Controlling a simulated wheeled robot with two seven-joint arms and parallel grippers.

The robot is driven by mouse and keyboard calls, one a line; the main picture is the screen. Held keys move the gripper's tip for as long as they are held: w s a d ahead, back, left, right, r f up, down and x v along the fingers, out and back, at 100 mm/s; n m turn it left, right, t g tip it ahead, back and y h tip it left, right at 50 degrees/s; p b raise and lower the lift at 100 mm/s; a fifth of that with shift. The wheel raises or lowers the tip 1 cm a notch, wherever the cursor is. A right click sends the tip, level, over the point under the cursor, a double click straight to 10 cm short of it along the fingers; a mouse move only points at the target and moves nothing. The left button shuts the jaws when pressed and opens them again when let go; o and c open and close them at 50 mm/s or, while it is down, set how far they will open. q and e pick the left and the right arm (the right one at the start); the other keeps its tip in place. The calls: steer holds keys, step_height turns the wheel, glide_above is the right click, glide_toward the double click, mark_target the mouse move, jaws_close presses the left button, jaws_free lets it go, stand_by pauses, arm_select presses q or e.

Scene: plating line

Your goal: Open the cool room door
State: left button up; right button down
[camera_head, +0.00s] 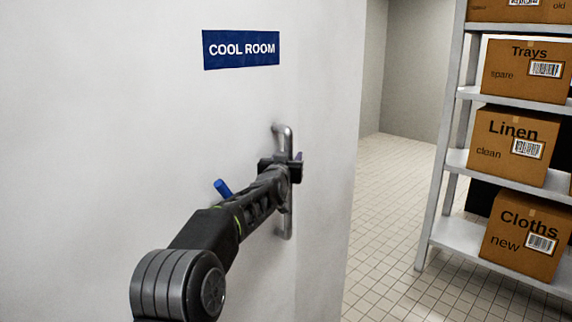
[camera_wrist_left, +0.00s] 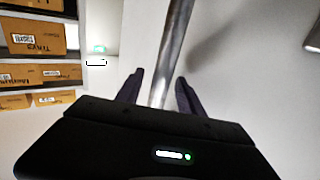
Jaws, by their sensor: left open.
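The cool room door (camera_head: 120,110) is a large pale panel filling the left of the head view, with a blue COOL ROOM sign (camera_head: 241,49). Its handle (camera_head: 287,222) is an upright metal bar on the door. My left gripper (camera_head: 291,168) is at the middle of the bar and hides part of it. In the left wrist view the bar (camera_wrist_left: 176,45) runs between the two spread fingers of the left gripper (camera_wrist_left: 160,76), with gaps visible beside it. I cannot tell whether the door is ajar. My right gripper is in neither view.
A shelf rack (camera_head: 452,160) with cardboard boxes, including a Linen box (camera_head: 515,145) and a Cloths box (camera_head: 524,238), stands at the right. Pale tiled floor (camera_head: 385,225) lies open between the door panel and the rack.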

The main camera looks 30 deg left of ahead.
arm_select(q)
steer(key=b+v, duration=0.1)
steer(key=v, duration=0.6)
stand_by(0.5)
